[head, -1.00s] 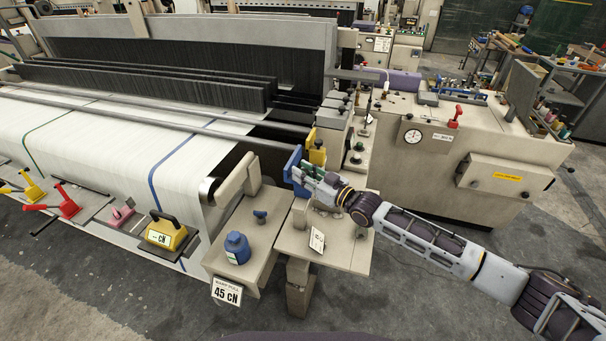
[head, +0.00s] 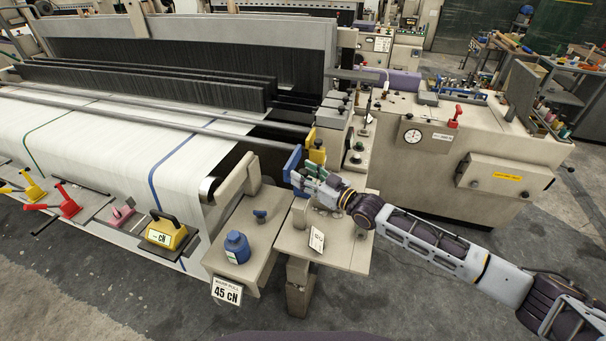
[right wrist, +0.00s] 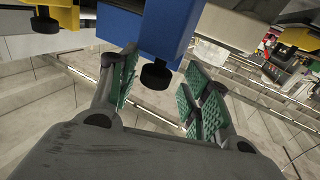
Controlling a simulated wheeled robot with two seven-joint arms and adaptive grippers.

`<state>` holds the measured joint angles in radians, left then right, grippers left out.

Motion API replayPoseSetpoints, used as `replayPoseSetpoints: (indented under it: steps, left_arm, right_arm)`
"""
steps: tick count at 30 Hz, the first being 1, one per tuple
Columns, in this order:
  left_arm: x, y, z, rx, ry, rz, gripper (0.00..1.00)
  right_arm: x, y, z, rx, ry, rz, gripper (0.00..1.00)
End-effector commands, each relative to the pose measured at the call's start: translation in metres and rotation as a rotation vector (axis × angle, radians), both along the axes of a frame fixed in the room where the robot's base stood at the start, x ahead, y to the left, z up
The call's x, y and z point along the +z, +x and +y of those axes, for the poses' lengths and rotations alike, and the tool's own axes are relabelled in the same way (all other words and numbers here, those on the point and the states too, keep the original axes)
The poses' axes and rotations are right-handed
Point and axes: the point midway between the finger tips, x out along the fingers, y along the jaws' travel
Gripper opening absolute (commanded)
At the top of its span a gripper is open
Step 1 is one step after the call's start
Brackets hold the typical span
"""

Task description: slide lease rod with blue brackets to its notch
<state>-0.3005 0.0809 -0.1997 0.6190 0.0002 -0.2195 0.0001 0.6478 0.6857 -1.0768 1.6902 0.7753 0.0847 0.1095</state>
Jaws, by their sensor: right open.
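The lease rod (head: 195,130) is a long grey bar running across the white warp sheet. Its right end meets a blue bracket (head: 292,160) at the loom's near right side. In the right wrist view the blue bracket (right wrist: 180,25) hangs ahead of my gripper, with a round black knob (right wrist: 156,76) below it. My right gripper (head: 304,175) is open just right of the bracket. Its green-padded fingers (right wrist: 160,88) stand apart either side of the knob; I cannot tell whether they touch it. The notch is not discernible. My left gripper is out of view.
A yellow bracket (head: 317,147) stands just behind the blue one. A blue bottle (head: 237,247) and a "45 CN" sign (head: 227,291) are at the near stand. A beige machine cabinet (head: 440,150) fills the right side. Dark heald frames (head: 150,85) lie behind.

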Motion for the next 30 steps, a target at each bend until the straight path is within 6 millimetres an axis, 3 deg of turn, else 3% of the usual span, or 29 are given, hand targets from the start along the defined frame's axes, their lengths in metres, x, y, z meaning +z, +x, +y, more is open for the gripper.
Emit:
replayPoseSetpoints:
  steps: [30]
  left_arm:
    - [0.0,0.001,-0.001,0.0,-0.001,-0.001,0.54]
  right_arm:
    - [-0.001,-0.064,-0.074,0.001,-0.002,0.001,0.48]
